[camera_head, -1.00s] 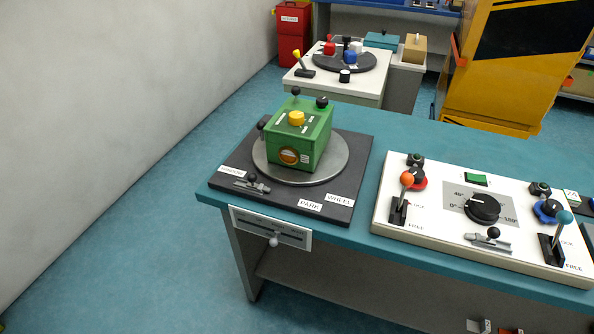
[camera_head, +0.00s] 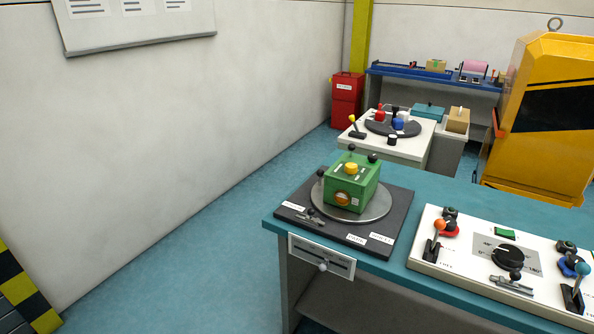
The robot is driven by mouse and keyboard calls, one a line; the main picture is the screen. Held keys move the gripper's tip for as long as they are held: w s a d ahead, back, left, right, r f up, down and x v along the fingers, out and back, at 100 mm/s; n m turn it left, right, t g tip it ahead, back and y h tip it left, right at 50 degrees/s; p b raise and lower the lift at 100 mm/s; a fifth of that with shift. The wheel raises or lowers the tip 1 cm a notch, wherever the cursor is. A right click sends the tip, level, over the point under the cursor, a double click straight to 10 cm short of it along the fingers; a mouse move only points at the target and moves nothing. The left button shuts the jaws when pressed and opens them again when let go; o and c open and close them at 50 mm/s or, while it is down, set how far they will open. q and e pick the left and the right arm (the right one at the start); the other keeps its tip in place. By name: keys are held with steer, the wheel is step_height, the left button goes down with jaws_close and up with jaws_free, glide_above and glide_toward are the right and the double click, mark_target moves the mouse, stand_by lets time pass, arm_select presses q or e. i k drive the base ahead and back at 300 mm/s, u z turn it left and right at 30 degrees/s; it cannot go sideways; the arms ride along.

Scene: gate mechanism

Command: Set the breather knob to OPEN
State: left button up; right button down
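A green box (camera_head: 363,196) sits on a grey round turntable (camera_head: 378,210) on a dark base plate (camera_head: 400,212). It has a yellow knob (camera_head: 351,168) on top, small black knobs (camera_head: 373,157) at its top edge, and an orange round dial (camera_head: 342,198) on its front face. The labels are too small to read, so I cannot tell which part is the breather knob or how it is set. Neither of my grippers is in view.
A white control panel (camera_head: 450,268) with levers and a black dial (camera_head: 508,256) stands right on the teal bench (camera_head: 270,222). A slider plate (camera_head: 322,256) is on the bench front. Behind are a white table (camera_head: 408,151) and a yellow cabinet (camera_head: 545,155). Open floor lies left.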

mark_target(350, 168)
steer(key=i, duration=0.85)
steer(key=z, duration=0.5)
